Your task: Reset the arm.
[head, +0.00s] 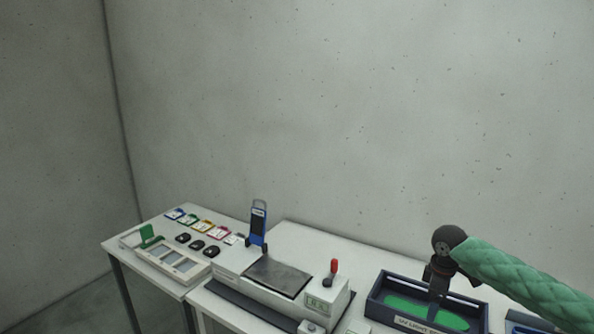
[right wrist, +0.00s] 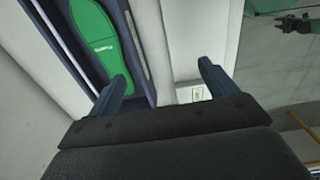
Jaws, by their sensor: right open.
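My right arm, in a green quilted sleeve, comes in from the right in the head view. Its dark gripper (head: 438,298) points down over a dark blue tray (head: 373,297) holding green insoles (head: 452,320). In the right wrist view the two fingers of this gripper (right wrist: 161,80) are wide apart with nothing between them. A green insole (right wrist: 98,40) lies in the tray beyond the left finger. A small dark shape (right wrist: 294,22) by a green patch at the top right of that view looks like my left gripper; its jaws are too small to read.
A press-like machine with a dark plate (head: 277,276) and a red-knobbed lever (head: 333,268) stands left of the tray. A blue stand (head: 258,224) rises behind it. Coloured cards (head: 202,226) and black pieces (head: 197,246) lie on the left table. Another blue tray (head: 525,322) is at the right.

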